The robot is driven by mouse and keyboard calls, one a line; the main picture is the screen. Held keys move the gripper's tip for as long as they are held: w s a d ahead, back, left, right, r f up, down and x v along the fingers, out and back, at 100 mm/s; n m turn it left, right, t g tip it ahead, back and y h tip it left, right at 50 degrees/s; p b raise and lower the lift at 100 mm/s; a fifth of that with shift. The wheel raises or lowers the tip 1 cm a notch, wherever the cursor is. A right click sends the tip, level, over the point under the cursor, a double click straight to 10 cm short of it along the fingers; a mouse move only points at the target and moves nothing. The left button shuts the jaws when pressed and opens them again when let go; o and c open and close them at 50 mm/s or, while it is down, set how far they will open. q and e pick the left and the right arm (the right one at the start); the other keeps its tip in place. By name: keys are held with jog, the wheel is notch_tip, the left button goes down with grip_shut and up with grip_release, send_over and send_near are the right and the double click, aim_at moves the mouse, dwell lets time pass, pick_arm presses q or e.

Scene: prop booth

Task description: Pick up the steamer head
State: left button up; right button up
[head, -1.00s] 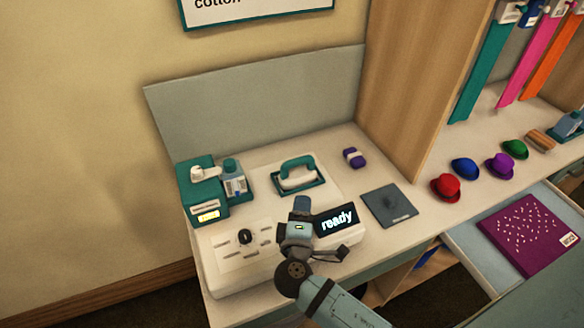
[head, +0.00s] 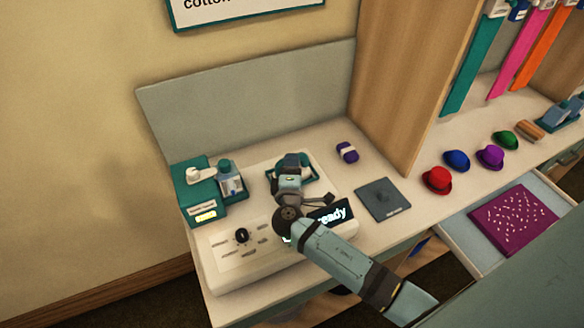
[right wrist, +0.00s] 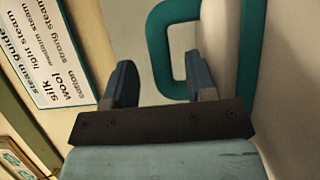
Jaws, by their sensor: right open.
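The steamer head, a white piece with a teal arched handle (head: 309,168), sits at the back of the white steamer base (head: 222,262). My right gripper (head: 291,158) is over it and hides much of it in the head view. In the right wrist view, the open fingers (right wrist: 161,80) have nothing between them. The teal handle loop (right wrist: 164,58) lies just beyond the fingertips, nearer the right finger. I cannot tell whether they touch. My left gripper is not in view.
A teal unit with a bottle (head: 200,195) stands to the left. A purple roll (head: 347,152) and a dark pad (head: 382,199) lie to the right on the counter. A wooden partition (head: 400,85) rises behind them. An open drawer (head: 455,212) is at the right.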

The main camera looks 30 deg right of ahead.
jog(key=shift+x, duration=1.15)
jog(key=shift+s, duration=0.1)
grip_shut()
